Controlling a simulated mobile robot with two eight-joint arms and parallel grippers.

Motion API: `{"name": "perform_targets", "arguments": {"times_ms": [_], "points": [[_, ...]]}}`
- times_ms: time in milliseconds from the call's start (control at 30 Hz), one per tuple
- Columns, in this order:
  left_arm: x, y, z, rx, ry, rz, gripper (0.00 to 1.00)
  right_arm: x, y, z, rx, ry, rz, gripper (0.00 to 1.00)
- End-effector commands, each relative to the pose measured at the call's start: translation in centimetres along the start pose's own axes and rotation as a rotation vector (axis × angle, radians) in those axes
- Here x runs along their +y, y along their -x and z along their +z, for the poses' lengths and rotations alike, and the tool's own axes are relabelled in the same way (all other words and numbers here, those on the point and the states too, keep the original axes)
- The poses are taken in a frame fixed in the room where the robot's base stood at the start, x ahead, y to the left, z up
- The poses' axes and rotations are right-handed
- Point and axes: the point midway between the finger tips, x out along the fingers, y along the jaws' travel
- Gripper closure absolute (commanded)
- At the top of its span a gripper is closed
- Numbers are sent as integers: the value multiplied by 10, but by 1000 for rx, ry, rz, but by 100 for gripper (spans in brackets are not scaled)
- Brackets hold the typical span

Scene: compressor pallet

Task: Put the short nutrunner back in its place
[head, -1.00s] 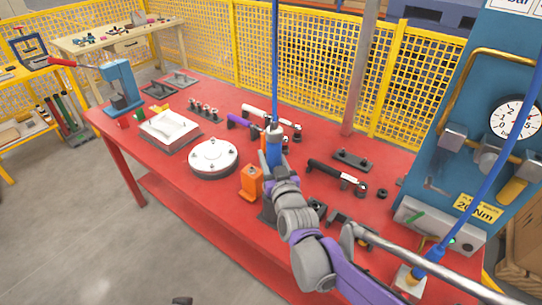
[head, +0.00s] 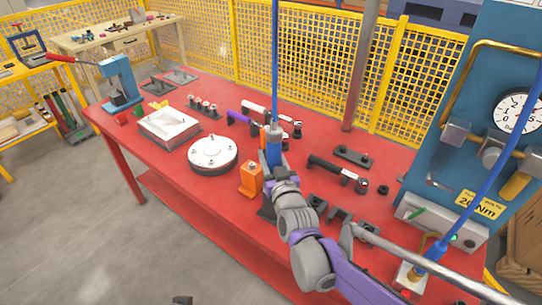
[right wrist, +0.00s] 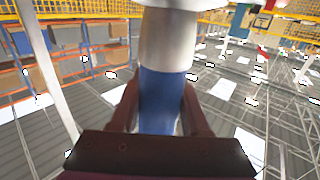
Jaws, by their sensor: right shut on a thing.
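The short nutrunner (head: 274,149) is a blue, silver-topped tool hanging upright from a blue hose in the head view. My right gripper (head: 277,172) is shut around its blue body. In the right wrist view the nutrunner (right wrist: 160,95) stands between the two dark fingers of the gripper (right wrist: 160,112). An orange holder (head: 250,180) is just left of the gripper, and a dark stand (head: 266,209) shows partly behind my arm. The tool's lower end is hidden, so I cannot tell whether it touches a holder. My left gripper is not in view.
The red table (head: 330,220) bears a white round cover (head: 212,153), a white square part (head: 168,127) and a black-handled tool (head: 335,172). A second blue tool (head: 436,249) stands at the right by a blue gauge panel (head: 450,130). Yellow mesh fencing (head: 300,50) lies behind.

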Motion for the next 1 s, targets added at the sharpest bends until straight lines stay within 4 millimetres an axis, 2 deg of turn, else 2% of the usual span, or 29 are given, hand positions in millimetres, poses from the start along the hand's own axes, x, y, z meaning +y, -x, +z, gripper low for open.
{"name": "perform_targets", "arguments": {"times_ms": [467, 500, 633, 667, 1000], "points": [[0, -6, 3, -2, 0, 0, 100, 0, 0, 8, 3, 0, 1, 100], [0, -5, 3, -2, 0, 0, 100, 0, 0, 7, 3, 0, 1, 47], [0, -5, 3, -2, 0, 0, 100, 0, 0, 7, 2, 0, 0, 24], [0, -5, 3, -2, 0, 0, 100, 0, 0, 7, 2, 0, 0, 19], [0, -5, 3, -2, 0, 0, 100, 0, 3, 9, -1, 0, 0, 19]]}}
